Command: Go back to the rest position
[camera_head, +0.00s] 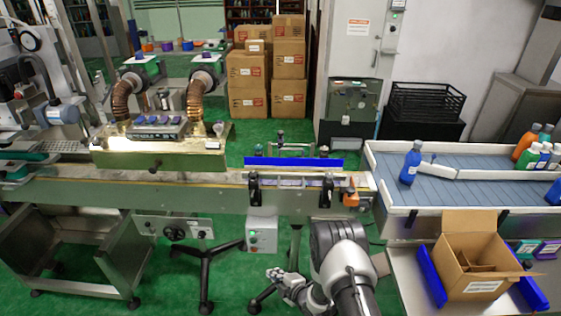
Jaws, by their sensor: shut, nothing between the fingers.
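My arm rises from the bottom edge, right of the middle, in front of the conveyor. My gripper (273,273) is at the left end of the arm, low over the green floor. It is small in the picture, shut and empty. It is apart from the conveyor (200,190) and from the grey control box (262,236) behind it.
A blue bottle (409,165) stands on the accumulation table (470,186) at right, with several bottles at its far end. An open cardboard box (474,263) stands at lower right. Stand legs (205,275) are left of my gripper. Stacked cartons (247,84) are at the back.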

